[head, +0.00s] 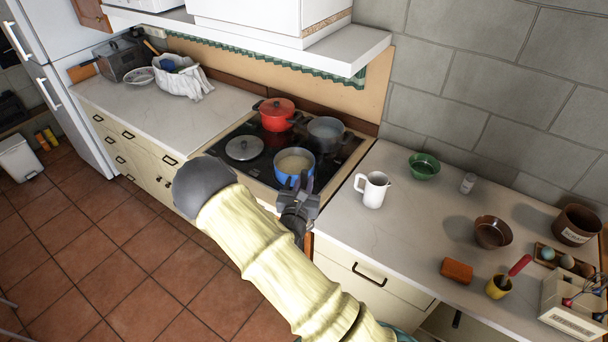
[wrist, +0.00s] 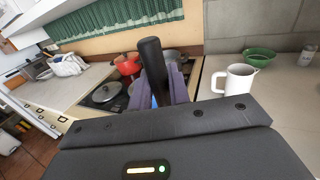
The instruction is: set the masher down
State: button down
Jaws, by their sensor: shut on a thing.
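My gripper (head: 303,197) is at the front edge of the hob, just in front of the blue pot (head: 292,179). In the wrist view its two fingers (wrist: 166,86) are shut on the masher, whose black handle (wrist: 150,56) sticks up between them, slightly tilted. The masher's lower end is hidden behind the fingers and my gripper's body. In the head view I cannot make out the masher clearly. The blue pot holds something pale and stands on the black hob (head: 222,168); only a sliver of blue shows between the fingers in the wrist view.
A red pot (head: 277,113), a grey pot (head: 326,133) and a lid (head: 244,148) are on the hob. Right of it, the counter (head: 405,222) holds a white jug (head: 372,190), a green bowl (head: 424,166) and a brown bowl (head: 492,232). Bare counter lies in front of the jug.

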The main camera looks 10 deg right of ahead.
aim_at(310, 230)
jog(key=s+f+y+b, duration=0.1)
jog(key=f, duration=0.4)
jog(key=s+f+n+y+b, duration=0.1)
jog(key=s+f+b, duration=0.1)
jog(key=f, duration=0.3)
jog(key=s+f+n+t+y+b, duration=0.1)
jog(key=s+f+b, duration=0.1)
jog(key=f, duration=0.3)
jog(key=shift+s+d+f, duration=0.15)
jog(key=shift+d+f, duration=0.15)
jog(key=shift+d, duration=0.1)
jog(key=s+d+f+n+y+b, duration=0.1)
jog(key=s+f+n+y+b, duration=0.1)
jog(key=f, duration=0.8)
jog(key=s+y+b, duration=0.1)
jog(key=s+y, duration=0.1)
jog(key=s, duration=0.1)
jog(key=shift+s+d+n+b, duration=0.15)
jog(key=shift+d+n+b, duration=0.1)
jog(key=shift+n+b, duration=0.05)
jog(key=shift+f, duration=0.1)
